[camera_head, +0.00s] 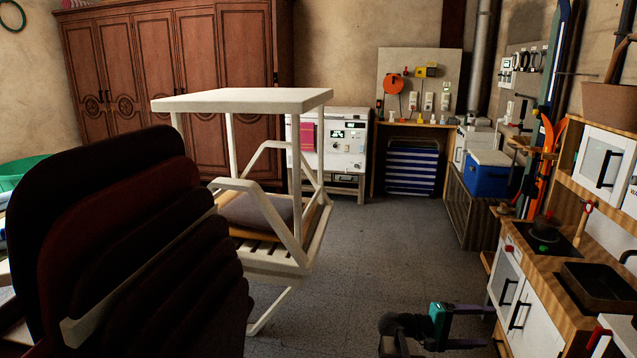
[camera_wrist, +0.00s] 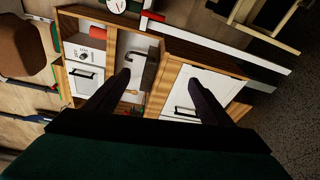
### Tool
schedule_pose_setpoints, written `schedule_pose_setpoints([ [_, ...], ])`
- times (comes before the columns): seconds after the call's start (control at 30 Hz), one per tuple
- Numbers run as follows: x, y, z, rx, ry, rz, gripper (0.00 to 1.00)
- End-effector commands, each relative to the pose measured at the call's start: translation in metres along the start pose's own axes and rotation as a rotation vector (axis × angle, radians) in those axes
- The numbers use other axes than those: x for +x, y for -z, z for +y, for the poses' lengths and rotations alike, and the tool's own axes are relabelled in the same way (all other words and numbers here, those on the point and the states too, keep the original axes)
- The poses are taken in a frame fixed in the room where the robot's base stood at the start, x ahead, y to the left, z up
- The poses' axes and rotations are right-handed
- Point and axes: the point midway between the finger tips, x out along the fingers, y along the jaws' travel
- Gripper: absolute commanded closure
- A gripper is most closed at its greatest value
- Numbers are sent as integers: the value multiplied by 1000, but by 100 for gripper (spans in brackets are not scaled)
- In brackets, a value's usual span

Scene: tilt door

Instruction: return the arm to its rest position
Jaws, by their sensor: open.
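My gripper (camera_head: 488,325) is low at the bottom of the head view, pointing right toward the toy kitchen's lower front. Its dark fingers are apart with nothing between them; in the wrist view my gripper (camera_wrist: 159,78) is also open and empty. The toy kitchen has a wooden counter (camera_head: 553,275), and below it white doors with dark handles, including a lower door (camera_head: 528,322). An upper white door (camera_head: 602,158) also has a dark handle. In the wrist view a white door (camera_wrist: 200,95) lies beyond the fingers, apart from them. These doors look closed.
A white canopy seat (camera_head: 245,100) stands left of centre, and dark stacked chairs (camera_head: 140,250) fill the left foreground. A blue cooler (camera_head: 488,174) sits on a low cabinet behind the kitchen. The grey floor (camera_head: 375,255) between the seat and kitchen is clear.

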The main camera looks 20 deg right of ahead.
Motion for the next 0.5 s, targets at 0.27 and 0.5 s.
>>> schedule_pose_setpoints([
  [0.27, -77, 0, -62, -122, 151, 107, 25],
  [0.5, -138, -26, -129, -236, 319, 167, 25],
])
